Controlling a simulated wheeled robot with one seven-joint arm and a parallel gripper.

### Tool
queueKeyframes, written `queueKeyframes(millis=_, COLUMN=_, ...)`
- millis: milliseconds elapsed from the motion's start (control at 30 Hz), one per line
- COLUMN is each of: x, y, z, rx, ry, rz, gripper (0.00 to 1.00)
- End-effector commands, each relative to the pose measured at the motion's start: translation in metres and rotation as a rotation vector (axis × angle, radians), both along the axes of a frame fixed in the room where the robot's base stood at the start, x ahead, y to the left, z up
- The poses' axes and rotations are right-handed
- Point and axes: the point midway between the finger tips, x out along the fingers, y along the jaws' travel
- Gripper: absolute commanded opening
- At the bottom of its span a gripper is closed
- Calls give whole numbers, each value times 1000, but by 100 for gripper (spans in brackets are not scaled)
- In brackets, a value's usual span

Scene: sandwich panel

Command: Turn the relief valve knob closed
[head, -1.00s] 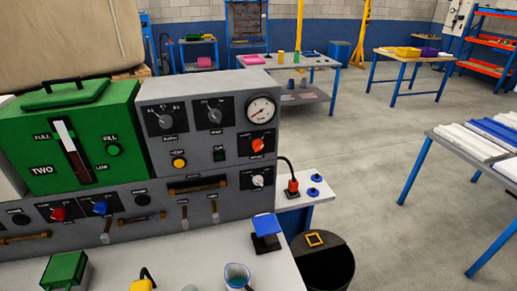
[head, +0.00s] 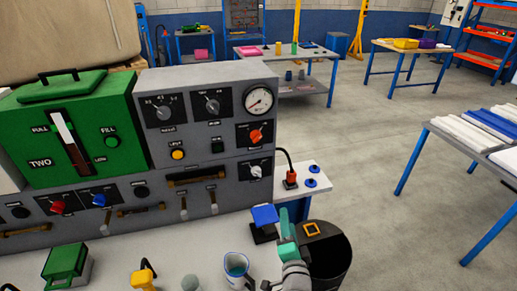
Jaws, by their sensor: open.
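The grey control panel (head: 225,140) stands on the bench at left. An orange-red knob (head: 256,135) sits on a black plate below the round gauge (head: 258,99). A white knob (head: 255,171) sits on another plate just below it. The labels are too small to tell surely which knob is the relief valve. My gripper (head: 286,235), with teal fingers and a grey wrist, shows at the bottom, right of the blue-topped stand. It is open, below and right of both knobs, and apart from them. No object shows between its fingers.
On the bench's front are a blue-topped stand (head: 265,215), a cup (head: 236,267), a yellow item (head: 143,279) and a green box (head: 66,265). A red-and-black plug (head: 290,179) rests right of the panel. Open floor lies further right.

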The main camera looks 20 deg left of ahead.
Motion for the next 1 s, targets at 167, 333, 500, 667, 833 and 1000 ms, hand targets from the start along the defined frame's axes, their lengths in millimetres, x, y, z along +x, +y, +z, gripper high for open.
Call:
queueKeyframes(millis=167, x=41, y=36, z=67, rx=165, ry=14, rz=84, gripper=49)
queueKeyframes(millis=333, x=64, y=65, z=124, rx=294, ry=40, rz=164, gripper=49)
queueKeyframes(millis=500, x=73, y=84, z=160, rx=369, ry=64, rz=221, gripper=49)
queueKeyframes(millis=667, x=77, y=91, z=173, rx=395, ry=73, rz=241, gripper=49)
queueKeyframes(millis=833, x=90, y=101, z=174, rx=398, ry=75, rz=244, gripper=49)
queueKeyframes(millis=1000, x=115, y=117, z=174, rx=397, ry=75, rz=243, gripper=49)
